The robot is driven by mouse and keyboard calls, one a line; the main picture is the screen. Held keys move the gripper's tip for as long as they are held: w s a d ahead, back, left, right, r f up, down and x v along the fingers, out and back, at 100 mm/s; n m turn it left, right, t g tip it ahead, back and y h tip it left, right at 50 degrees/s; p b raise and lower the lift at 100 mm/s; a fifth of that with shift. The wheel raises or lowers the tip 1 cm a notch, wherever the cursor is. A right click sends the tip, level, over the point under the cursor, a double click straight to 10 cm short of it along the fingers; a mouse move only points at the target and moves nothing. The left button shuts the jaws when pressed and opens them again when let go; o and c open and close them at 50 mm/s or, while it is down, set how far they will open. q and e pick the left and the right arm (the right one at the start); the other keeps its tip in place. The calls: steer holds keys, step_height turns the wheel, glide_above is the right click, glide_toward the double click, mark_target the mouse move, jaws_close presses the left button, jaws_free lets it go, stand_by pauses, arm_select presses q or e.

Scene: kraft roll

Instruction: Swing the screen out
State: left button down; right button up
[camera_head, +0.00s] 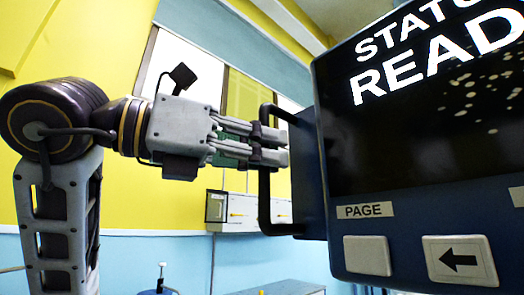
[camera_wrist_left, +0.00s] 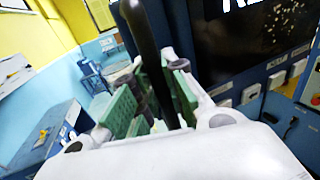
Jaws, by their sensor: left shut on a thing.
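The screen (camera_head: 420,130) is a dark panel in a blue housing on the right of the head view, showing the words "STATUS" and "READ" cut off by the frame edge. A black bar handle (camera_head: 265,205) stands upright on its left side. My left gripper (camera_head: 268,146) comes in from the left and is shut on the handle's upper part. In the left wrist view the handle (camera_wrist_left: 140,30) runs down between the green finger pads (camera_wrist_left: 150,105), and the screen (camera_wrist_left: 255,50) is at the upper right. My right gripper is in neither view.
Below the screen are a "PAGE" label and pale buttons (camera_head: 367,255), one with an arrow. A white wall box (camera_head: 248,211) is on the far wall behind the handle. Blue furniture (camera_wrist_left: 45,140) shows at the left of the wrist view. Open room lies left of the screen.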

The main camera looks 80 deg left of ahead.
arm_select(q)
steer(key=shift+s+d+f, duration=0.1)
steer(key=shift+s+d, duration=0.15)
steer(key=c, duration=1.9)
jaws_free()
steer(key=o, duration=0.4)
steer(key=shift+s+d, duration=0.35)
steer(key=shift+s, duration=0.35)
steer(key=shift+o, duration=0.2)
steer(key=s+d, duration=0.2)
steer(key=s, duration=0.9)
steer(key=shift+s+d, duration=0.2)
steer(key=shift+s, duration=0.1)
